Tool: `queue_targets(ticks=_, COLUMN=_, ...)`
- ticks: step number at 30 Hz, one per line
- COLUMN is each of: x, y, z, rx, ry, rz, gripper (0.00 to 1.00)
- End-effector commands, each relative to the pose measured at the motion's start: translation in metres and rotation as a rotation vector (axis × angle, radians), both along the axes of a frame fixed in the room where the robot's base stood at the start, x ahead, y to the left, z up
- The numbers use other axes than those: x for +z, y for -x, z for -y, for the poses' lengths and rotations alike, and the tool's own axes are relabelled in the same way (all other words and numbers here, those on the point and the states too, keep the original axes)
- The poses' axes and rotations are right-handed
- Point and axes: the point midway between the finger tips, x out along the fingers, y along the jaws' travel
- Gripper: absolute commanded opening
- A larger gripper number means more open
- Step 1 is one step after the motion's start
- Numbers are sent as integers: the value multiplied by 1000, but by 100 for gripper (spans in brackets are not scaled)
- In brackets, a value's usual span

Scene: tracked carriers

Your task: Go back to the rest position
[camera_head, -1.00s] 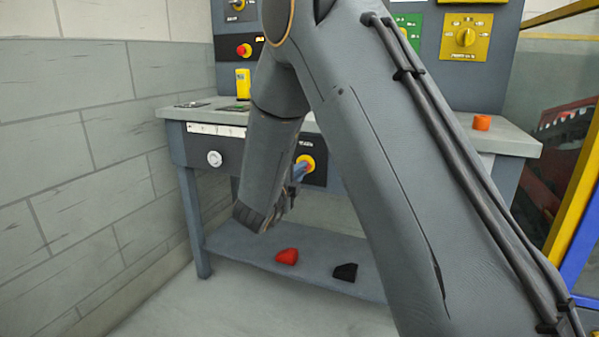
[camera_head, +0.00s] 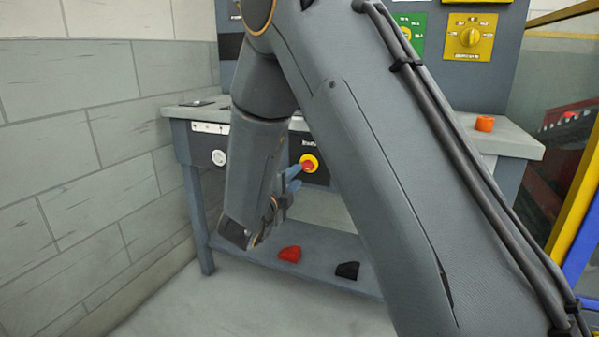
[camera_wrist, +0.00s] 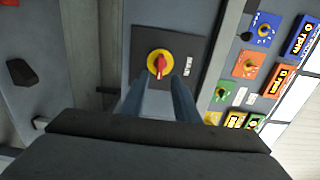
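My gripper (camera_head: 293,178) is in front of the workbench's drawer panel, just to the left of and below a red and yellow rotary switch (camera_head: 309,163). In the wrist view, its two blue-grey fingers (camera_wrist: 158,82) point at the same switch (camera_wrist: 158,64), which sits on a dark plate marked MAIN. The fingers stand apart with a gap between them, and nothing is held. The red handle appears roughly upright in the wrist view. My arm is bent down in front of the bench and hides part of it.
The workbench (camera_head: 515,140) has an orange-red piece (camera_head: 485,123) on top. Its lower shelf (camera_head: 330,272) holds a red block (camera_head: 290,254) and a black block (camera_head: 347,270). A block wall stands left; a yellow and blue frame (camera_head: 580,200) stands right. The floor at front left is clear.

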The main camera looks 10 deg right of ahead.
Motion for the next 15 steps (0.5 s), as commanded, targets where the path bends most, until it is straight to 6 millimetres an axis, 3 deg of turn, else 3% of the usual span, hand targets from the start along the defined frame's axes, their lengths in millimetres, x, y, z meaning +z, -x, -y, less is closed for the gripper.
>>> queue_targets(ticks=6, x=0, y=12, z=-9, rx=1, ry=0, rz=-1, gripper=28)
queue_targets(ticks=15, x=0, y=12, z=-10, rx=5, ry=1, rz=-4, gripper=28)
